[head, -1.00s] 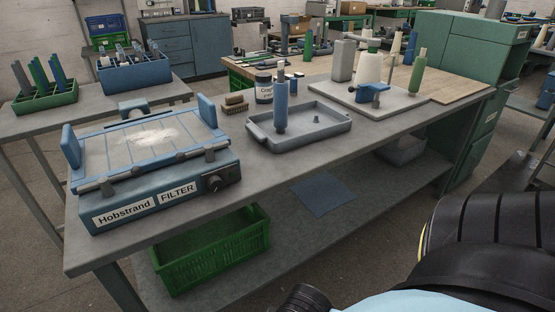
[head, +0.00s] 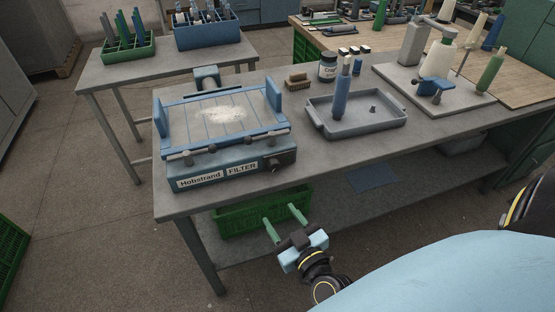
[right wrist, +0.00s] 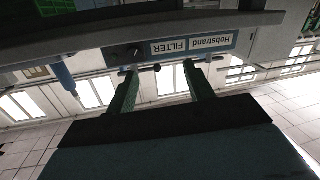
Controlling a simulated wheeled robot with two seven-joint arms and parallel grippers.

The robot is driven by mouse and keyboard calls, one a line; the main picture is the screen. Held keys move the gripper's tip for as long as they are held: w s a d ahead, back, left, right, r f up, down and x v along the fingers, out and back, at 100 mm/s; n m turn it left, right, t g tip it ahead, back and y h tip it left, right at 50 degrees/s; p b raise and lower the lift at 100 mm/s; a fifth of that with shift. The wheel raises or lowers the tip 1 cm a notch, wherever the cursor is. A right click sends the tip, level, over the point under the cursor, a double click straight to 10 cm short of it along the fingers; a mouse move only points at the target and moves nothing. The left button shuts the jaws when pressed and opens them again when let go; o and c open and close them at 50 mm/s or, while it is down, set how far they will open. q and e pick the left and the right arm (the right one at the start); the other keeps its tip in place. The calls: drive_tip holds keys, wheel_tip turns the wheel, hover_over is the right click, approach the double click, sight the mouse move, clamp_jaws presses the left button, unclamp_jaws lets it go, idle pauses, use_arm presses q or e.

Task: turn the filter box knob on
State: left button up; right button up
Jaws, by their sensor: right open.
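The filter box (head: 222,165) is a blue box labelled "Hobstrand FILTER", with a pale powder patch on its top, at the left of the grey bench. Its dark knob (head: 275,163) is at the right end of the front face. My right gripper (head: 279,213), with green fingers, is open and empty, in front of the bench and below the knob. The right wrist view shows the box upside down; its label (right wrist: 195,44) and dark knob panel (right wrist: 125,54) lie beyond the open fingers (right wrist: 160,66). The knob's setting is too small to tell. My left gripper is out of view.
The grey bench (head: 320,166) has its front edge between my gripper and the box. A grey tray (head: 372,124) with a blue cone tool stands right of the box. A brush (head: 298,80) and jar (head: 327,67) are behind. A green crate (head: 240,219) sits below the bench.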

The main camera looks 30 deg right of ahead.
sight(275, 168)
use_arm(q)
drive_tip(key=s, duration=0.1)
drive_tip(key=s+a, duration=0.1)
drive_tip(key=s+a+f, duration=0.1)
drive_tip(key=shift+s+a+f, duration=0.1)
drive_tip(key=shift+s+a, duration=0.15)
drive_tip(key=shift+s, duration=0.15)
use_arm(e)
drive_tip(key=w+d+h, duration=0.1)
drive_tip(key=w+d, duration=0.1)
drive_tip(key=w, duration=0.2)
drive_tip(key=w+d+m+h, duration=0.1)
drive_tip(key=w+d, duration=0.1)
drive_tip(key=w, duration=0.2)
drive_tip(key=w+d+r, duration=0.1)
drive_tip(key=w+d, duration=0.1)
drive_tip(key=w, duration=0.2)
drive_tip(key=shift+d+r+m+h, duration=0.1)
drive_tip(key=shift+d+m+h, duration=0.1)
drive_tip(key=shift+m+h, duration=0.15)
drive_tip(key=c, duration=1)
